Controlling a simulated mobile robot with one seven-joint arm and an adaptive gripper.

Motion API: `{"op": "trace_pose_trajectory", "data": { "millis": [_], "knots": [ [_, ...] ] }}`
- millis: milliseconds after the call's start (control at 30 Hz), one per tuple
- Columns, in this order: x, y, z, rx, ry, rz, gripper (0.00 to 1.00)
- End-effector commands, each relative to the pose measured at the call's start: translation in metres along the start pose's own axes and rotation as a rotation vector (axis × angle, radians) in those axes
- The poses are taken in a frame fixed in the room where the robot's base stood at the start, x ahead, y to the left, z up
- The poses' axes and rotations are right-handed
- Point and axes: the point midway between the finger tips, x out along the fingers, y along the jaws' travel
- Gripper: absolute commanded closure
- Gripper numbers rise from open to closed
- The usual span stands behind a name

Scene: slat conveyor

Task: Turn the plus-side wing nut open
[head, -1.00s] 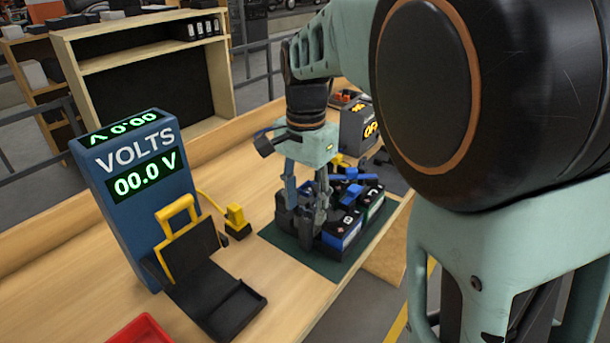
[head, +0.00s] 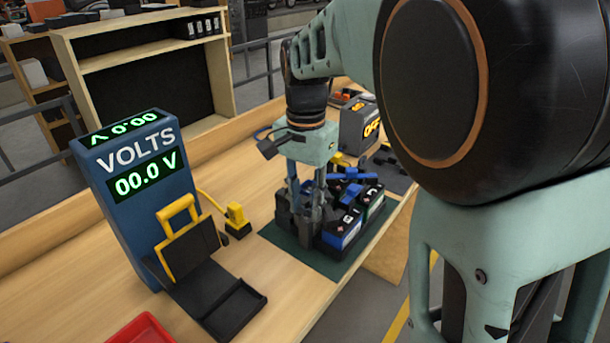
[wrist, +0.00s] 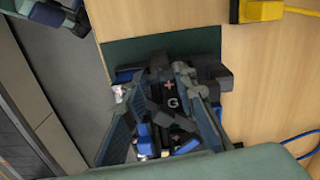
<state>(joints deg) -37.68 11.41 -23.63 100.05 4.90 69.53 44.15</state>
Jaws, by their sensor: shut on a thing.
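A black and blue battery (head: 342,238) stands on a dark green mat (head: 300,255); the mat also shows in the wrist view (wrist: 125,52). My gripper (head: 306,218) points down at the battery's left part. In the wrist view, my gripper's fingers (wrist: 168,72) converge on either side of a red plus mark (wrist: 169,86) on the black top. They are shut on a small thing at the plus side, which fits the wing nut. The fingers mostly hide it, so I cannot tell its angle.
A blue voltmeter (head: 133,215) reading 00.0 V stands at the left. A black holder with a yellow handle (head: 205,265) is in front of it. A yellow plug (head: 236,218) is left of the mat. A red tray (head: 140,332) and a grey box (head: 358,128) are also on the bench.

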Motion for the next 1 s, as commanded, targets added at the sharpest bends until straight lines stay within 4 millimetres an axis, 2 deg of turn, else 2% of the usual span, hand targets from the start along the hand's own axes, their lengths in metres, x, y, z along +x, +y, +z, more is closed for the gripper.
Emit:
{"op": "trace_pose_trajectory", "data": {
  "millis": [1000],
  "knots": [
    [-0.0011,0.0004,-0.0009,-0.933,0.001,0.0,0.99]
  ]
}}
